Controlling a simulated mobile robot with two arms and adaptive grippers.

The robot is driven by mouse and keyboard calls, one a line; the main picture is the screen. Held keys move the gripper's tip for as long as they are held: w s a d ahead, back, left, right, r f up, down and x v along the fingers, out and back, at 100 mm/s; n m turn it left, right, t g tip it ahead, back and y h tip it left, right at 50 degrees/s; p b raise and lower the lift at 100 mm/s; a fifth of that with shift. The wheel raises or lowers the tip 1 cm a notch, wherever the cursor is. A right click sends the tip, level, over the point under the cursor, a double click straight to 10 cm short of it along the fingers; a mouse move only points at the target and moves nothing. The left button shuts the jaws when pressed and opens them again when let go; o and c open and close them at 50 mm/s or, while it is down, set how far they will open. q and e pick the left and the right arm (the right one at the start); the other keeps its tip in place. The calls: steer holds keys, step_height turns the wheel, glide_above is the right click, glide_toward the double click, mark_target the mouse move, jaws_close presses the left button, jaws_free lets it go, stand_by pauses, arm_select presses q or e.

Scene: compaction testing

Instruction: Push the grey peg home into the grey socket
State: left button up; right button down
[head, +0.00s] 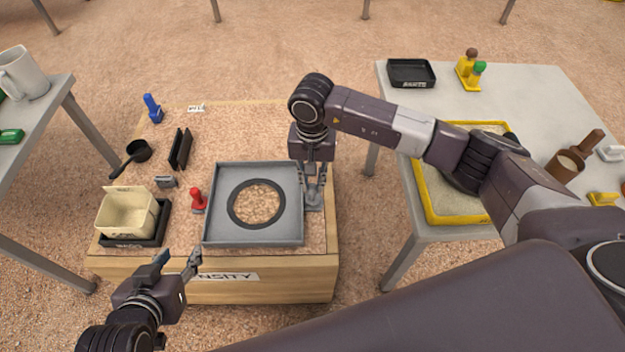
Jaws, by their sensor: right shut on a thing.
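My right gripper (314,178) points down just right of the square grey tray and is shut on the grey peg (314,193). The fingers hide much of the peg. It stands upright at a grey base beside the tray's right wall, which looks like the grey socket (314,207). How deep the peg sits in it cannot be told from here. My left gripper (177,260) is open and empty at the front edge of the wooden box, left of the tray's near corner.
The grey tray (211,206) with a round opening fills the box top's middle. A red peg (198,202) stands left of it and a blue peg (153,108) at the back left. A cream container (127,214) sits front left. A side table (515,90) stands right.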

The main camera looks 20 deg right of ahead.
arm_select(q)
steer(key=shift+w+d+r+t, duration=0.2)
steer(key=shift+w+r+t, duration=0.2)
steer(key=shift+w+r, duration=0.15)
steer(key=shift+w+d+r+t, duration=0.2)
steer(key=shift+w+r+t, duration=0.25)
steer(key=shift+w, duration=0.1)
arm_select(e)
steer(key=shift+f, duration=0.35)
steer(key=c, duration=1.7)
jaws_free()
steer(key=shift+c, duration=0.2)
step_height(320, 180, up, 3)
steer(key=shift+f+p, duration=0.2)
steer(key=shift+p, duration=0.3)
arm_select(q)
steer(key=s+a+f+g, duration=0.2)
steer(key=s+f+g, duration=0.1)
steer(key=s, duration=0.4)
steer(key=s+a+f+g+y+p, duration=0.1)
steer(key=s+a+f+g, duration=0.1)
steer(key=s+f+g, duration=0.2)
steer(key=shift+s+a, duration=0.25)
steer(key=shift+s, duration=1.25)
arm_select(e)
steer(key=shift+r, duration=1.25)
step_height(320, 180, up, 12)
